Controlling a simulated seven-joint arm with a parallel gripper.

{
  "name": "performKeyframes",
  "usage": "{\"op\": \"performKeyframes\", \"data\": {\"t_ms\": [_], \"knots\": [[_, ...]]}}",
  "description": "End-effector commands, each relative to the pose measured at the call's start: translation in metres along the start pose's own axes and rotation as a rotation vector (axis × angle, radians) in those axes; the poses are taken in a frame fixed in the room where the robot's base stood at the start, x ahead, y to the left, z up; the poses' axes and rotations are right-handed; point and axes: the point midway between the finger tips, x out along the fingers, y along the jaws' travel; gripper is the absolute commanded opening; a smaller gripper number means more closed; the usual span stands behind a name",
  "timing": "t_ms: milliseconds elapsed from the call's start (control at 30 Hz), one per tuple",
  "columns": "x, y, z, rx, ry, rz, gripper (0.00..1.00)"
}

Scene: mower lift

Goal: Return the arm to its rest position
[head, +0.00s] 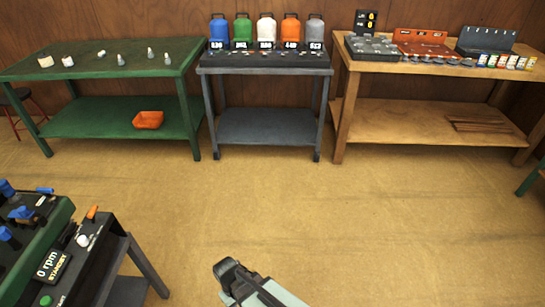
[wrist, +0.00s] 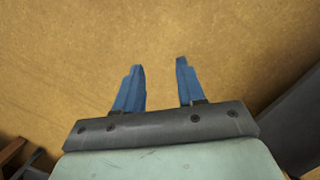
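My gripper (wrist: 160,75) shows in the wrist view with its two blue fingers apart and nothing between them. It hangs over the bare tan floor and touches nothing there. In the head view part of my arm (head: 255,285) shows at the bottom centre, a grey and pale green link. The fingers cannot be made out in the head view.
A machine bench with a "0 rpm STANDBY" display (head: 52,266) stands at lower left. A green table (head: 110,118), a dark table with coloured jugs (head: 265,127) and a wooden bench (head: 420,110) line the back wall. The floor (head: 330,220) between is clear.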

Motion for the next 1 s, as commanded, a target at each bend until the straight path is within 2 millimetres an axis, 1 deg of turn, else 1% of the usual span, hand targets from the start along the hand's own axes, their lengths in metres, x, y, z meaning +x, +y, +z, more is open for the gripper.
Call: {"op": "performKeyframes", "data": {"t_ms": [33, 100, 200, 400, 600, 800, 1000], "knots": [[0.011, 0.015, 0.017, 0.034, -0.025, -0.008, 0.39], [0.024, 0.031, 0.035, 0.076, -0.056, -0.019, 0.39], [0.042, 0.051, 0.061, 0.136, -0.098, -0.036, 0.39], [0.074, 0.082, 0.113, 0.252, -0.178, -0.079, 0.39], [0.102, 0.102, 0.162, 0.366, -0.251, -0.129, 0.39], [0.126, 0.114, 0.205, 0.478, -0.312, -0.187, 0.39], [0.144, 0.121, 0.239, 0.584, -0.356, -0.245, 0.39]]}}
